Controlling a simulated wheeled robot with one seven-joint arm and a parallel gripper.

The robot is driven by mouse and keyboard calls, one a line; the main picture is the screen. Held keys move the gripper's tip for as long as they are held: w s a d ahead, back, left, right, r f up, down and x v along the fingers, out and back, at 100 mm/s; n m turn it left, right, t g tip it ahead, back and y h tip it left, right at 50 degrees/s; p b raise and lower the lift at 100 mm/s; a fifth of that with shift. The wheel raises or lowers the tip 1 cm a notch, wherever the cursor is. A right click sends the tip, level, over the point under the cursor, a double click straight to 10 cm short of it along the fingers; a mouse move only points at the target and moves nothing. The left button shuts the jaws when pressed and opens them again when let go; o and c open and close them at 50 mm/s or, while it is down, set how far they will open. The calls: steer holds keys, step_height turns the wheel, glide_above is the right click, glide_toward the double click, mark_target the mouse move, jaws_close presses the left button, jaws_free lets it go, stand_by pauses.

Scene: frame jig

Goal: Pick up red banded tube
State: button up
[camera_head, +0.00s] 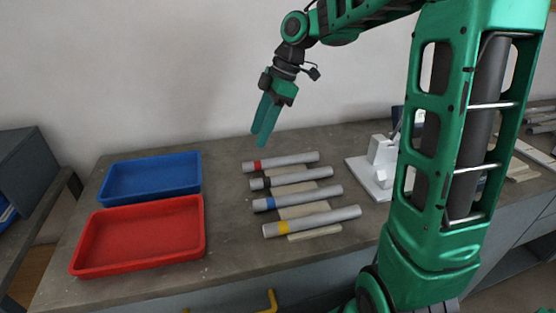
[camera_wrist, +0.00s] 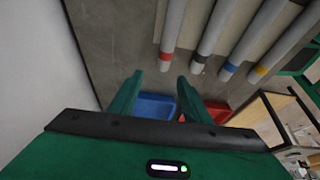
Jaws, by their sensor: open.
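The red banded tube (camera_head: 280,161) is a grey tube with a red band near its left end. It lies at the back of a row of tubes on the bench. In the wrist view the red banded tube (camera_wrist: 173,28) shows at upper centre, its band just beyond the fingertips. My gripper (camera_head: 260,140) hangs above the bench, above and a little left of the red band, pointing down. In the wrist view my gripper (camera_wrist: 163,80) has its two green fingers apart with nothing between them.
Black (camera_head: 292,178), blue (camera_head: 298,198) and yellow (camera_head: 312,221) banded tubes lie in front, on pale strips. A blue tray (camera_head: 196,185) and a red tray (camera_head: 199,240) stand at left. A white stand (camera_head: 366,180) is at right. A wall rises behind the bench.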

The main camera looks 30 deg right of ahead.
mark_target(282, 162)
steer(key=x, duration=0.3)
steer(key=shift+d+f, duration=0.3)
steer(key=shift+f, duration=0.05)
steer(key=shift+s+a+f, duration=0.1)
steer(key=shift+a+f, duration=0.05)
steer(key=shift+f, duration=0.75)
steer(key=shift+s+a+f, duration=0.15)
steer(key=shift+a+f, duration=0.05)
steer(key=shift+f, duration=0.7)
steer(key=shift+s+a+f, duration=0.1)
steer(key=shift+a+f, duration=0.05)
steer(key=shift+f, duration=0.7)
jaws_close()
steer(key=shift+r, duration=0.1)
